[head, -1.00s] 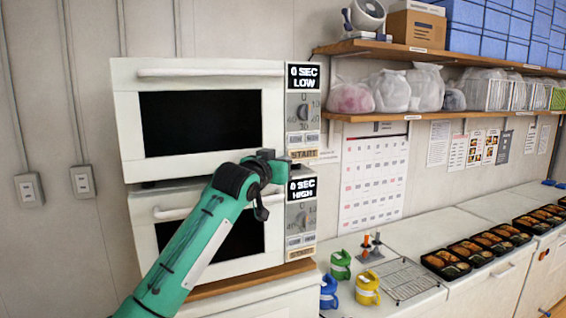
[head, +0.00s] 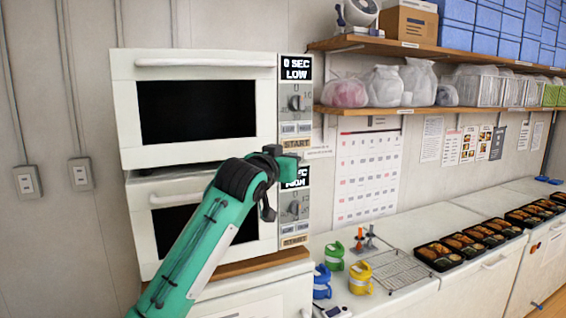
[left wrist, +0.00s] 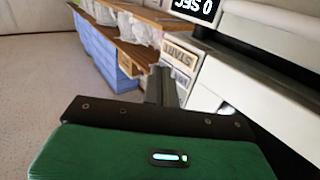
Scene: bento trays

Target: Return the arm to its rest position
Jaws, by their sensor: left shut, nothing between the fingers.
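My left arm, green with black joints, reaches up in front of two stacked white ovens in the head view. Its gripper (head: 288,161) is shut and empty, in front of the control panels at the ovens' right side. It partly covers the lower oven's display. The upper oven (head: 200,64) is closed and its display reads 0 SEC LOW. The lower oven (head: 145,235) is closed and largely hidden behind my arm; its display ends in HIGH. The left wrist view shows the gripper's fingers (left wrist: 163,86) together, with the START label beyond them. My right gripper is not in view.
Several bento trays (head: 437,256) line the counter at right. Green (head: 334,256), blue (head: 321,281) and yellow (head: 360,279) containers stand near a wire rack (head: 405,271). Wooden shelves (head: 390,110) hold bags and blue boxes.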

